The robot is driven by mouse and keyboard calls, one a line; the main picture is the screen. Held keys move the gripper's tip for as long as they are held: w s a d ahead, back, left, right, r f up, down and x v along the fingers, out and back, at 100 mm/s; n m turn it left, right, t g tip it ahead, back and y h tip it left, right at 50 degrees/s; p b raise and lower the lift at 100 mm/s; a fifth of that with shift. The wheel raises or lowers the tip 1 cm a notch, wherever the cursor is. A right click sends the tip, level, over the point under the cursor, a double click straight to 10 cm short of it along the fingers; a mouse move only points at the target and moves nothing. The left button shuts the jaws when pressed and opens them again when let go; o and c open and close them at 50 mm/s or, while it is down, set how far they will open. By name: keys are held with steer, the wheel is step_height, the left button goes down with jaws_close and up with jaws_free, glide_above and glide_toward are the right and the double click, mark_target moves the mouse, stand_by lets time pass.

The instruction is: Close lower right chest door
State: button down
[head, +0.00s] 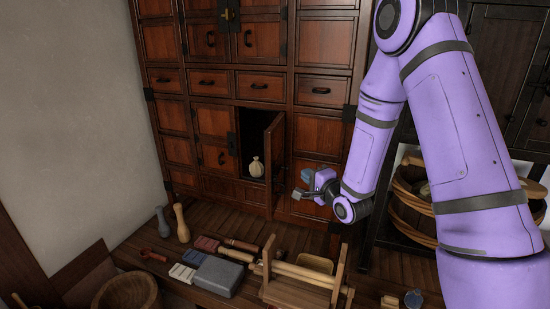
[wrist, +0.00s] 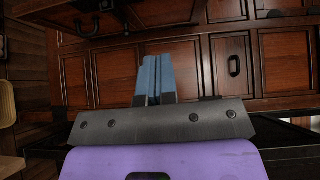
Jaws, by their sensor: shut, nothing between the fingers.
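The lower right chest door (head: 274,146) stands open in the head view, swung outward on its right side from a dark compartment. A small cream pouch (head: 256,167) sits inside that compartment. The wooden chest (head: 322,55) rises behind it, and its panels also fill the upper wrist view (wrist: 285,60). My gripper (head: 303,194) is just right of the open door and low in front of the chest, apart from the door in the picture. Its blue fingers (wrist: 156,75) are together and empty in the wrist view.
A low wooden bench (head: 200,291) in front holds a grey block (head: 219,276), a wooden roller frame (head: 302,279) and two bottle-shaped pieces (head: 182,223). A woven basket (head: 126,293) is at lower left. Wooden tubs (head: 408,212) stand right, behind my arm.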

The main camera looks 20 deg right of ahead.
glide_toward(272, 157)
steer(key=w+d, duration=0.2)
steer(key=w, duration=0.2)
steer(key=shift+w+a, duration=0.35)
steer(key=shift+a, duration=0.25)
steer(key=shift+w+a, duration=0.35)
steer(key=shift+a, duration=0.3)
steer(key=shift+w+a, duration=0.4)
steer(key=shift+a, duration=0.25)
steer(key=shift+a, duration=0.15)
